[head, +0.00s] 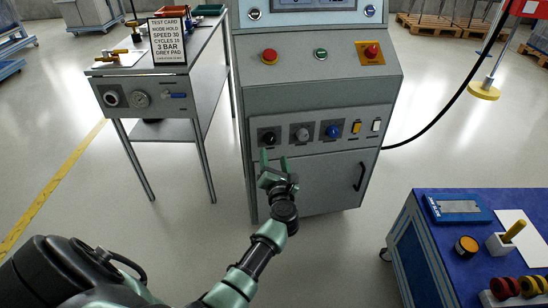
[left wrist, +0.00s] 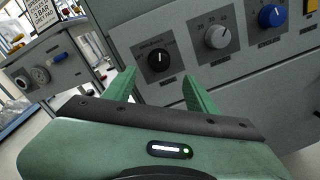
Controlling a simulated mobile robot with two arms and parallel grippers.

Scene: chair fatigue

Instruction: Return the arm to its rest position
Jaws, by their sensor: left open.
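My left gripper (head: 273,162) is in front of the lower panel of the grey machine cabinet (head: 318,97), just below its black knob (head: 269,138). In the left wrist view its two green fingers (left wrist: 160,88) are apart with nothing between them. The black knob (left wrist: 159,59) sits just beyond the fingertips and looks clear of them. A grey knob (head: 302,134) and a blue knob (head: 333,131) are to its right. My left arm reaches forward from the lower left of the head view. My right gripper is not in view.
A blue cart (head: 432,240) with small parts is at the lower right. A black cable (head: 440,115) hangs at the right. Floor between cabinet and cart is clear.

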